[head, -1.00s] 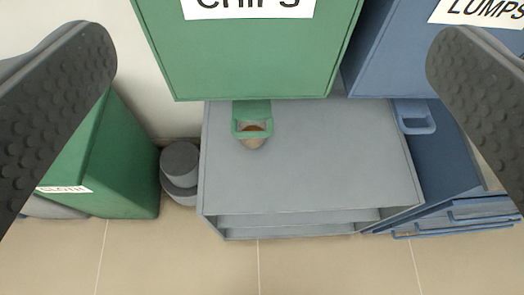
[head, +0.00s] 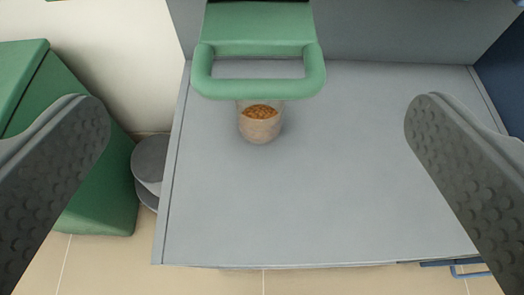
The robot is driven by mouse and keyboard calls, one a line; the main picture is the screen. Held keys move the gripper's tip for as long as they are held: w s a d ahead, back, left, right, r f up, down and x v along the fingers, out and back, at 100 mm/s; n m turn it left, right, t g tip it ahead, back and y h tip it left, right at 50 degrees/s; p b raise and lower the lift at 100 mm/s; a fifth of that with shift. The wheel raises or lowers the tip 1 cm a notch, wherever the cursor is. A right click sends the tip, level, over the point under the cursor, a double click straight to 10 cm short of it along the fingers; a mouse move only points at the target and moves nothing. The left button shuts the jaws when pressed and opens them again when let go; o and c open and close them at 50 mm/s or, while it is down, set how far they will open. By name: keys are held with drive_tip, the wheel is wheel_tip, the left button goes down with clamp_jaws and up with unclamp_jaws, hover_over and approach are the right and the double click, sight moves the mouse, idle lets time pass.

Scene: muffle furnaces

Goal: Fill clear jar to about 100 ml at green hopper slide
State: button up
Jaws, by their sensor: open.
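The clear jar (head: 260,128) stands upright on the grey bench top, under the front of the green hopper slide (head: 258,30). Orange-brown chips show inside it; I cannot read the fill level from this angle. The slide's green loop handle (head: 258,90) hides the jar's upper back part. My gripper (head: 257,120) is open and empty, its two dark padded fingers wide apart on either side of the view. The jar lies between them in the picture, farther off and not touched.
The grey bench top (head: 330,190) is clear around the jar. A green bin (head: 100,190) and a grey round stack (head: 150,160) stand on the floor at the left. A blue handle (head: 470,271) shows low at the right.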

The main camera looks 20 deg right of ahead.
sight(258, 46)
drive_tip(key=b+x, duration=0.2)
drive_tip(key=x, duration=0.8)
drive_tip(key=shift+w+d, duration=0.1)
drive_tip(key=shift+w, duration=0.4)
drive_tip(key=shift+c, duration=0.4)
drive_tip(key=c, duration=1)
drive_tip(key=shift+c, duration=0.2)
drive_tip(key=shift+s+f, duration=0.1)
drive_tip(key=shift+s, duration=0.85)
drive_tip(key=shift+a, duration=0.25)
idle(1.4)
